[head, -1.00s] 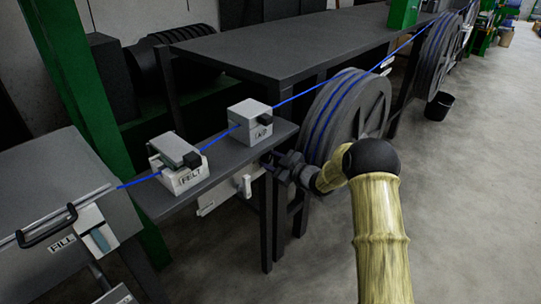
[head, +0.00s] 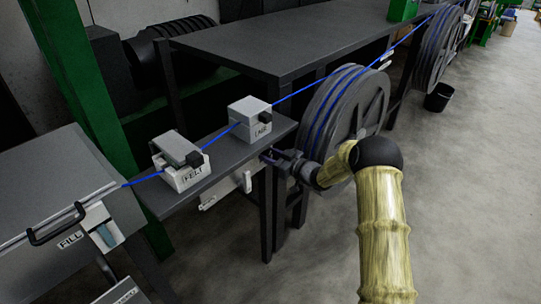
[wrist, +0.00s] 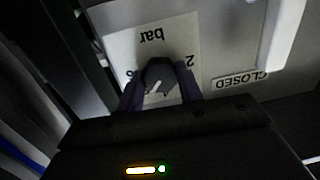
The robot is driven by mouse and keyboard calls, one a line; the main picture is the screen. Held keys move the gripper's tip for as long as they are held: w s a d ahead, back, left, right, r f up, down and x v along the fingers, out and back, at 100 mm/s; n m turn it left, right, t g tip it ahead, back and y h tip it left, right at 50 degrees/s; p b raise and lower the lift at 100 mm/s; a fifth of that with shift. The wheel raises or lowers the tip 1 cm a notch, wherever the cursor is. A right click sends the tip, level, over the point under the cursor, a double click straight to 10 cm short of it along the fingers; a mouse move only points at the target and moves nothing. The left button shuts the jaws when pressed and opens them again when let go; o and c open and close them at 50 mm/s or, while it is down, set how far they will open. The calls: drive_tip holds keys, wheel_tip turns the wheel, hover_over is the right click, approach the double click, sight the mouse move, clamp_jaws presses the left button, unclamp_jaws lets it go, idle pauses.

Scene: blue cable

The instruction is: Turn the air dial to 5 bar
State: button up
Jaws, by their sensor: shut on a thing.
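The air dial's dark knob (wrist: 160,72) sits on a pale scale plate (wrist: 125,45), which reads "bar" upside down in the wrist view. My gripper (wrist: 160,88) is shut on the knob, one finger on each side. A light pointer mark shows between the fingers. A "2" is visible to the right of the knob and part of another digit to the left; the fingers and gripper body hide most of the scale, so the reading cannot be told. In the head view my gripper (head: 271,157) reaches the pale panel (head: 228,190) under the small table; the dial is hidden there.
A "CLOSED" label (wrist: 240,78) and a pale raised part (wrist: 285,35) are right of the dial. A blue cable (head: 300,89) runs above, past the felt box (head: 184,177) and a second grey box (head: 250,112). A large reel (head: 372,105) stands close beside my arm.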

drive_tip(key=shift+s+f, duration=0.1)
drive_tip(key=shift+f, duration=0.25)
drive_tip(key=o, duration=0.9)
drive_tip(key=shift+o, duration=0.4)
drive_tip(key=shift+r, duration=0.15)
drive_tip(key=shift+r, duration=0.1)
drive_tip(key=v, duration=1.7)
drive_tip(key=shift+d+b, duration=0.25)
drive_tip(key=shift+b, duration=0.1)
drive_tip(key=shift+s, duration=0.1)
